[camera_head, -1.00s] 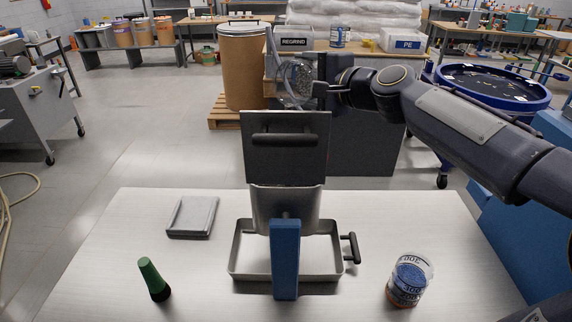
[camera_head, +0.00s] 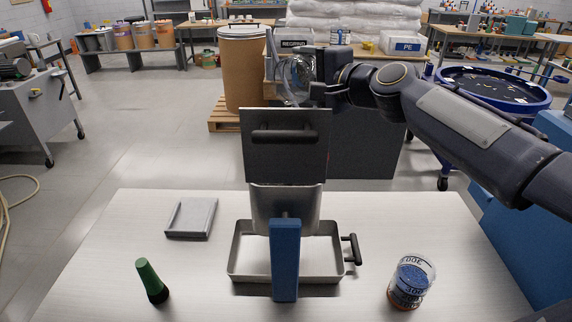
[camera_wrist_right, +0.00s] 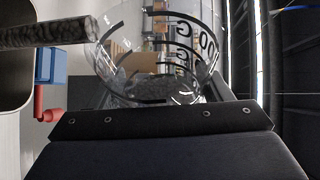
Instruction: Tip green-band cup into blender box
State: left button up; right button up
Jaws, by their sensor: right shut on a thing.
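My right gripper (camera_head: 325,90) is shut on a clear cup (camera_head: 293,80) and holds it tilted, high behind the blender box's raised dark lid. The cup (camera_wrist_right: 150,60) also shows in the right wrist view, with black markings and a grey patch low in it; I cannot tell whether that is pellets. No green band is visible on it. The blender box (camera_head: 265,210) is a metal hopper with a blue upright part in front, standing at a shallow metal tray (camera_head: 240,277). The lid hides the box's opening. My left gripper is out of view.
Another clear cup (camera_head: 409,284) with blue contents and an orange lower part stands front right. The table's left and right sides are mostly clear.

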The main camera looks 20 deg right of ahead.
jog(key=shift+s+a+r+n+t+b, duration=0.35)
jog(key=shift+n+b, duration=0.25)
jog(key=shift+b, duration=0.25)
dwell(0.3)
